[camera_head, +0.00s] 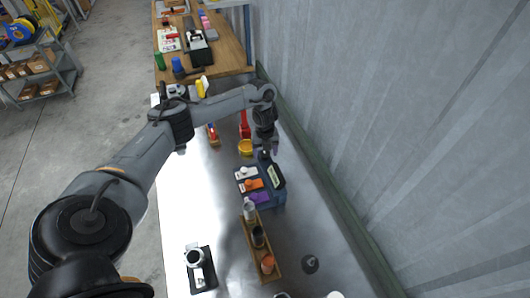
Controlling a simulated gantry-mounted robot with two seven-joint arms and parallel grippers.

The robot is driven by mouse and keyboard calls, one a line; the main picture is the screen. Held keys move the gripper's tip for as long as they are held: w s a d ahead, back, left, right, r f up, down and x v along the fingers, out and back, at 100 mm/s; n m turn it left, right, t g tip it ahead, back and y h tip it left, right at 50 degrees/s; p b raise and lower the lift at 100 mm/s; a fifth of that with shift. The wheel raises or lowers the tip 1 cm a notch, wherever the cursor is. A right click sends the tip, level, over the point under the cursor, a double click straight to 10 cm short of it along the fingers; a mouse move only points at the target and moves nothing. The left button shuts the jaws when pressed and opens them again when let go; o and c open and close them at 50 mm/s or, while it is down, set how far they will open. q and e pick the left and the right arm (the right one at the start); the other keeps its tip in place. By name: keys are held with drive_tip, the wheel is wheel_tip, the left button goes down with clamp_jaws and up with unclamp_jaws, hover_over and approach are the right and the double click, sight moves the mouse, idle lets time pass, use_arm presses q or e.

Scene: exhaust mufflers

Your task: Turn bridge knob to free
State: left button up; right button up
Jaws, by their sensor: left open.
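My left arm reaches in from the left across the metal table. My left gripper (266,153) points down just behind a dark blue box (275,199) and is open. It partly covers the back of the box. The box carries white (246,173), orange (253,185) and purple (259,197) parts on its left side and a pale label (274,177) on its right. I cannot tell which part is the bridge knob or how it is turned; the view is too small. My right gripper is not in view.
A wooden rack (262,250) holding several small cylinders stands in front of the box. A black stand (201,281) is at front left. A yellow cup (246,147) and red tool (245,126) lie behind. A corrugated wall bounds the right. The table's left middle is clear.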

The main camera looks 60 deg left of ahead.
use_arm(q)
drive_tip(key=shift+f, duration=0.1)
drive_tip(key=c, duration=1.1)
drive_tip(key=shift+o, duration=0.2)
drive_tip(key=shift+r+n+p, duration=0.25)
drive_tip(key=shift+n+p, duration=1.45)
drive_tip(key=shift+p, duration=0.15)
drive_tip(key=n+p, duration=0.3)
drive_tip(key=n, duration=0.1)
drive_tip(key=shift+n+p, duration=0.3)
drive_tip(key=shift+p, duration=0.1)
drive_tip(key=n+p, duration=0.3)
drive_tip(key=n, duration=0.2)
drive_tip(key=shift+s+d+p, duration=0.1)
drive_tip(key=shift+p, duration=0.2)
drive_tip(key=shift+f+n+p, duration=0.15)
drive_tip(key=shift+n+p, duration=1.05)
drive_tip(key=shift+n, duration=1.3)
drive_tip(key=o, duration=1.1)
drive_tip(key=shift+c, duration=0.2)
